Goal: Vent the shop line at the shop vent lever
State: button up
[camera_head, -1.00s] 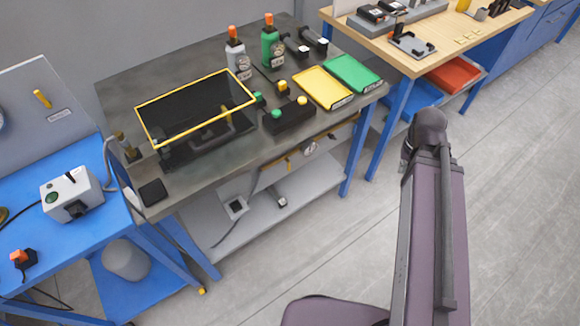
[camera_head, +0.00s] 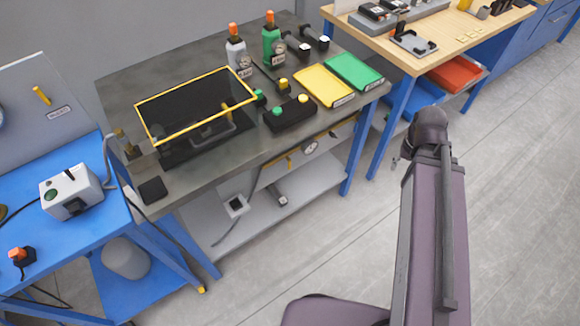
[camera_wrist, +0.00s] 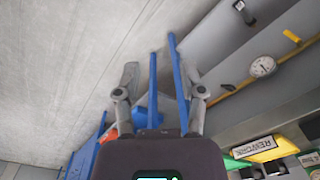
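My gripper (camera_wrist: 160,88) shows in the wrist view with its two fingers spread apart and nothing between them. In the head view my arm hides it. In the wrist view a yellow pipe (camera_wrist: 222,98) with a round gauge (camera_wrist: 262,67) runs along the bench's underside, to the right of my gripper and apart from it. A small yellow handle (camera_wrist: 290,36) and a black handle (camera_wrist: 238,6) are near the gauge. I cannot tell which one is the shop vent lever. In the head view the gauge (camera_head: 311,147) hangs under the dark bench's front edge.
The dark bench (camera_head: 110,90) carries a yellow-rimmed guard (camera_head: 190,127), a button box (camera_head: 290,115), and yellow (camera_head: 322,86) and green (camera_head: 354,72) trays. Blue legs (camera_wrist: 178,80) stand ahead of my gripper. A wooden bench (camera_head: 440,55) stands right. Floor (camera_head: 520,200) at right is clear.

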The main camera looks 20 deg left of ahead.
jog(key=w+a+f+n+g+y+b, duration=0.1)
jog(key=w+a+f+n+y+b, duration=0.25)
jog(key=a+f+b, duration=0.45)
jog(key=w+a+f+n+y+b, duration=0.2)
jog(key=a+f+n+y+b, duration=0.15)
jog(key=f+b, duration=0.4)
jog(key=n+g+y+b, duration=0.4)
jog(key=n+y+b, duration=0.8)
jog(key=b, duration=1.5)
send_near(290, 169)
jog(key=w+d+r+n+h, duration=0.2)
jog(key=d+r, duration=0.1)
jog(key=shift+d, duration=0.2)
jog(key=shift+a+p, duration=0.1)
jog(key=shift+p, duration=0.2)
jog(key=shift+x, duration=6.8)
jog(key=shift+f, duration=0.1)
grip_shut()
